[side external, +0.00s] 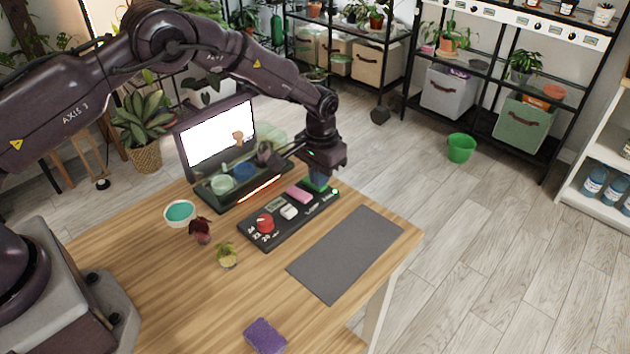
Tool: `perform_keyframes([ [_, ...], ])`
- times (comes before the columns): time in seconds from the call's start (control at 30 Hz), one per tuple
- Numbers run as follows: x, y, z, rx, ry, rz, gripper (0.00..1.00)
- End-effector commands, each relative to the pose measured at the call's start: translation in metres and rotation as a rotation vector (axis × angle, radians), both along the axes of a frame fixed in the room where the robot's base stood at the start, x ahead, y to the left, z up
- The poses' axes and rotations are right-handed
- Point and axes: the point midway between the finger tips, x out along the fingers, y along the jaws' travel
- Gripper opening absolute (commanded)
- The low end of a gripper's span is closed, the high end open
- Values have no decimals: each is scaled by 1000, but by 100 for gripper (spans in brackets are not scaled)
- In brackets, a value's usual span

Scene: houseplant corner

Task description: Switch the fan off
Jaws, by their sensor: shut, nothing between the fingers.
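A black control panel (270,243) lies on the wooden table. It carries a red knob (265,223) with numbers, a white rocker or button (289,212) and a pink switch (299,194). A green part (321,187) and a small pale green light (335,192) show at its far right end. The labels are too small to read, so I cannot tell which control is the fan's. My gripper (318,178) points down over that far right end, its fingers shut and empty, close above or touching the green part; I cannot tell which. No fan is clearly visible.
An open dark case with a bright lid (218,137) stands behind the panel, close to my gripper. A grey mat (345,254) lies clear at right.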

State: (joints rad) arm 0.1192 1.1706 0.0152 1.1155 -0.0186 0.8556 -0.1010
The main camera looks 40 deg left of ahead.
Motion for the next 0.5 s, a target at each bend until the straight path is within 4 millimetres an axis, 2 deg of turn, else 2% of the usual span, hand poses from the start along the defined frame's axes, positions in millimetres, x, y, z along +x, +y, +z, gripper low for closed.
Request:
perform_keyframes([
  [0.5,0,0,-6,0,-1,0,0],
])
